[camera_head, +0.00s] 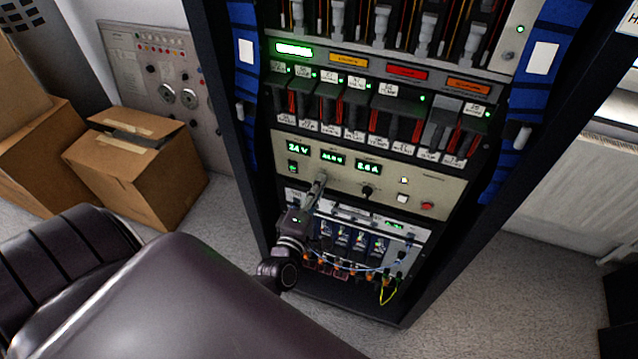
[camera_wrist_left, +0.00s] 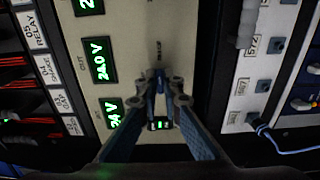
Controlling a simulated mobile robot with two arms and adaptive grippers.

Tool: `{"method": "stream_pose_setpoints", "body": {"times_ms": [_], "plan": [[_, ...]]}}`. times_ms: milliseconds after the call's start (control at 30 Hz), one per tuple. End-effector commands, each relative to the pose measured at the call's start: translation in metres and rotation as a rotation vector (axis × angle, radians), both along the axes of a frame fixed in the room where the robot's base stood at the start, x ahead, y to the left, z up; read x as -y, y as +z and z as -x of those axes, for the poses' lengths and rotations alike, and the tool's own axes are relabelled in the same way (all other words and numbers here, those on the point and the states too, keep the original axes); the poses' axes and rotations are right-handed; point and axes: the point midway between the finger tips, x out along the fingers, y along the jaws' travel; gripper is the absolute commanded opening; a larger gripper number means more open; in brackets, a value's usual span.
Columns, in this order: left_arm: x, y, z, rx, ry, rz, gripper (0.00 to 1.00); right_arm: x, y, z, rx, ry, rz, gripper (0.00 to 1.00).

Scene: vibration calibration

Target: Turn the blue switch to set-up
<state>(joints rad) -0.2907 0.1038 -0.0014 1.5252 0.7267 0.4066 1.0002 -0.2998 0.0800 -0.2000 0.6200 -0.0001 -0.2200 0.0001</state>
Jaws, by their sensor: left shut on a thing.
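The blue switch (camera_wrist_left: 160,82) shows as a small blue piece on the beige panel, between my left fingertips in the left wrist view. My left gripper (camera_wrist_left: 163,92) is shut on it. In the head view, my left gripper (camera_head: 319,183) reaches up to the left half of the beige panel (camera_head: 450,191), below its green displays. There the gripper hides the switch. The set-up marking is too small to read. My right gripper is not in view.
Green number displays (camera_head: 333,156) sit just above the gripper. A black knob (camera_head: 367,190), a white button (camera_head: 402,198) and a red button (camera_head: 428,205) are to its right. Modules with wires (camera_head: 345,240) lie below. Cardboard boxes (camera_head: 135,165) stand left of the rack.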

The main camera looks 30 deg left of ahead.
Motion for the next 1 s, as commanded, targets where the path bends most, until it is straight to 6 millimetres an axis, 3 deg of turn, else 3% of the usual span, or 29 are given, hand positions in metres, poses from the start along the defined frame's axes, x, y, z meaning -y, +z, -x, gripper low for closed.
{"method": "stream_pose_setpoints", "body": {"times_ms": [567, 600, 733, 1000], "plan": [[0.0007, -0.0019, 0.0006, -0.011, -0.001, -0.027, 0.0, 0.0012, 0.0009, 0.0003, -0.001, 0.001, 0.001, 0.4], [0.0007, -0.002, 0.0006, -0.011, -0.001, -0.027, 0.11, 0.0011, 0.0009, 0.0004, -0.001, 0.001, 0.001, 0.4], [0.0005, -0.0015, 0.0005, -0.009, -0.001, -0.027, 0.24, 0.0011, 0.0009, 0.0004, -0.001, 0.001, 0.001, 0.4], [0.0004, -0.0007, 0.0008, -0.007, 0.0, -0.026, 0.24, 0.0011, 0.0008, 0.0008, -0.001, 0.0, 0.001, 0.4]]}}
